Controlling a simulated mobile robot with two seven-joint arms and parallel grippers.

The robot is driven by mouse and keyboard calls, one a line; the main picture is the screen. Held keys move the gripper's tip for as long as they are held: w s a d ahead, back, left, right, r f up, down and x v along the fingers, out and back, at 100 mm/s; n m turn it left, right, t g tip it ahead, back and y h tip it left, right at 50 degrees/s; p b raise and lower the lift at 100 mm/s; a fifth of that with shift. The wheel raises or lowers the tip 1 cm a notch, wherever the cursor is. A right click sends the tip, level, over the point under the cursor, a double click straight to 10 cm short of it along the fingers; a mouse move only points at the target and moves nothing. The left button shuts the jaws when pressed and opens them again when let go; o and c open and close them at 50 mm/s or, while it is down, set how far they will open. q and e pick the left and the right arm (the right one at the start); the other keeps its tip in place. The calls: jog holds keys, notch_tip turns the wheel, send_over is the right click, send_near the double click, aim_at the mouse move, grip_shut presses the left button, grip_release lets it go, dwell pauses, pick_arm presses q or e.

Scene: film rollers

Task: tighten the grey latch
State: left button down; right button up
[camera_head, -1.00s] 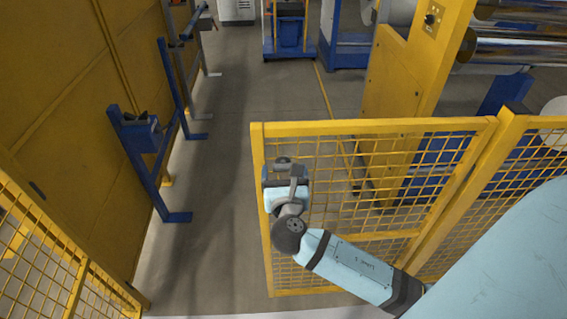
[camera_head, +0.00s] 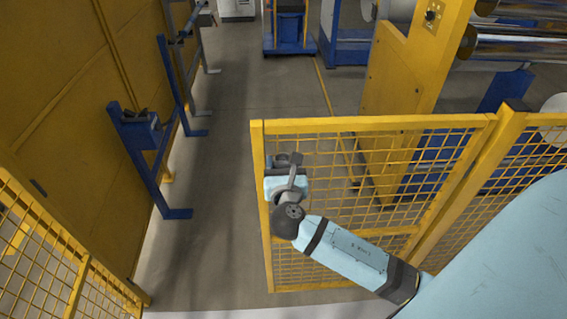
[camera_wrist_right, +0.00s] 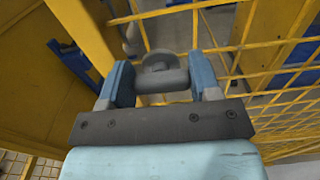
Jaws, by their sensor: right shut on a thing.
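The grey latch (camera_wrist_right: 165,76) sits between the two blue-grey fingers of my right gripper (camera_wrist_right: 163,84) in the right wrist view. The fingers are shut on its sides. Its rounded grey top shows between them. In the head view, my right gripper (camera_head: 284,172) is at the left upright of the yellow mesh gate (camera_head: 375,123), below its top left corner. There the latch is mostly hidden by the gripper and wrist. My left gripper is not in view.
A clear grey floor aisle (camera_head: 240,105) runs left of the gate. Blue stands (camera_head: 147,165) line the yellow wall (camera_head: 65,110) at the left. Another yellow mesh panel (camera_head: 60,265) is at the lower left. Yellow and blue machinery (camera_head: 405,85) with rollers stands behind the gate.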

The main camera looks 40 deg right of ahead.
jog(key=shift+m, duration=0.3)
jog(key=m+b, duration=0.1)
jog(key=m, duration=0.3)
jog(key=shift+s+f, duration=0.1)
jog(key=shift+f, duration=0.05)
jog(key=m+b, duration=0.2)
jog(key=m, duration=0.2)
jog(key=shift+d+f+m, duration=0.1)
jog(key=shift+d+m, duration=0.05)
jog(key=shift+m, duration=0.15)
jog(key=m+b, duration=0.2)
jog(key=m, duration=0.1)
jog(key=shift+m, duration=0.3)
jog(key=m+b, duration=0.1)
jog(key=m, duration=0.1)
jog(key=shift+m+b, duration=0.35)
jog(key=shift+m, duration=0.05)
jog(key=shift+m+b, duration=0.35)
jog(key=shift+m, duration=0.45)
jog(key=o, duration=0.9)
